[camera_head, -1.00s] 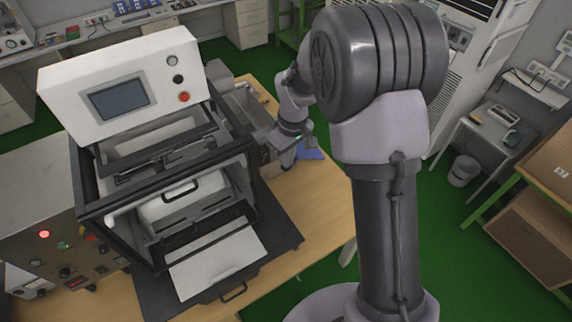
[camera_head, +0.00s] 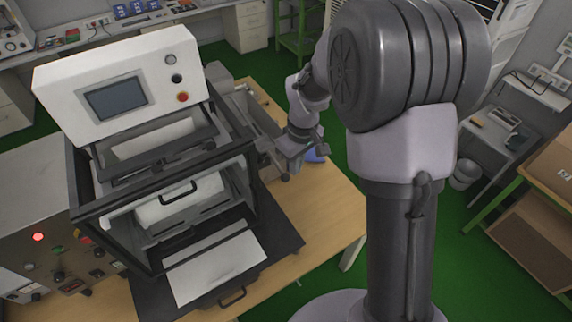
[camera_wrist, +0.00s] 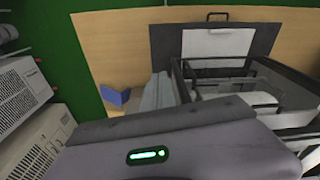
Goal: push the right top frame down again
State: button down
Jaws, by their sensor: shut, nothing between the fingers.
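The test machine has a black open frame around its white inside. Its right top frame bar (camera_head: 236,128) runs from below the white screen panel toward the front right corner. In the wrist view the black frame (camera_wrist: 181,82) shows right of the middle, partly hidden by my gripper's housing. My gripper (camera_head: 272,152) is shut and empty, just right of the machine frame in the head view. I cannot tell whether it touches the frame. My gripper's fingertips do not show clearly in the wrist view.
A white tray plate (camera_head: 217,266) with a handle lies in front of the machine on a black base. A blue object (camera_head: 316,154) lies on the wooden table (camera_head: 325,205) behind my gripper. A control box (camera_head: 35,215) with a red light stands at left. Table space at right is clear.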

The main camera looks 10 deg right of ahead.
notch_tip(320, 180, up, 16)
jog(key=s, duration=0.1)
jog(key=shift+s+d+r, duration=0.25)
jog(key=shift+s+d, duration=0.15)
jog(key=shift+d, duration=0.05)
